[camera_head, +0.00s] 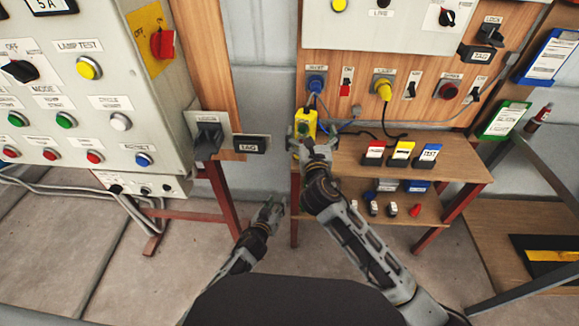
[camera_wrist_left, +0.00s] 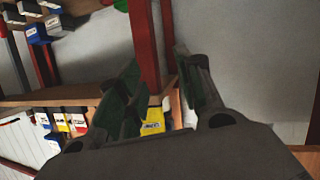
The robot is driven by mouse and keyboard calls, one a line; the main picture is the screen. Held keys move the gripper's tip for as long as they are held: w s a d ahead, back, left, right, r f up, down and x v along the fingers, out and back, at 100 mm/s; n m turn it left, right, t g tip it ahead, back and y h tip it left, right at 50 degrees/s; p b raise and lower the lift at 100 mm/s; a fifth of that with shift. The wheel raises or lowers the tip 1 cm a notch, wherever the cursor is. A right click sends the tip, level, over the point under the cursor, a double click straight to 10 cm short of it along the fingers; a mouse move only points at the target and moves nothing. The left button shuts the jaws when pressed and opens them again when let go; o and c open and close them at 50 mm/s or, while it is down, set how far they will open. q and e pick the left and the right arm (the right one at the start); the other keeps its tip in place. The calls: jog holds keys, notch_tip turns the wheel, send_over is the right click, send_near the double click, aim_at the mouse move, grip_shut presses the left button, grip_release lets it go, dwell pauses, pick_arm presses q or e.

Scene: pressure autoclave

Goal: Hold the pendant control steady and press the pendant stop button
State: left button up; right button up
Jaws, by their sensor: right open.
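The yellow pendant control (camera_head: 304,118) hangs at the left end of the wooden bench, below the blue socket. My right gripper (camera_head: 312,138) is open at the pendant's lower part and hides some of it. I cannot tell whether its fingers touch the pendant. The stop button cannot be made out. My left gripper (camera_head: 270,208) is lower and to the left, apart from the pendant, with nothing in it. The left wrist view shows its two fingers (camera_wrist_left: 160,95) spread, with a yellow labelled thing (camera_wrist_left: 153,122), likely the pendant, beyond them.
The wooden bench (camera_head: 450,160) holds red, yellow and blue labelled blocks (camera_head: 402,150), with small items on its lower shelf. A grey control cabinet (camera_head: 100,110) stands at the left. Red bench legs (camera_head: 294,220) stand near my left gripper. Cables hang from the socket board.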

aim_at(307, 109)
pick_arm(q)
jog(key=w+d+r+t+h, duration=0.1)
jog(key=d+r, duration=0.1)
jog(key=r, duration=0.7)
jog(key=w+d+r+t, duration=0.1)
jog(key=d+r+t, duration=0.1)
jog(key=r, duration=0.8)
jog(key=shift+w+d+r+n+t+h, duration=0.2)
jog(key=shift+w+d+n+t+h, duration=0.1)
jog(key=shift+d+n+h, duration=0.15)
pick_arm(e)
jog(key=shift+w, duration=0.15)
jog(key=shift+w+a, duration=0.25)
jog(key=shift+w, duration=2)
jog(key=shift+w+a, duration=0.25)
jog(key=shift+w, duration=1.95)
jog(key=shift+w+a, duration=0.25)
jog(key=shift+w, duration=2)
jog(key=c, duration=1.2)
pick_arm(q)
jog(key=shift+c, duration=0.5)
pick_arm(e)
jog(key=shift+c, duration=0.7)
pick_arm(q)
grip_shut()
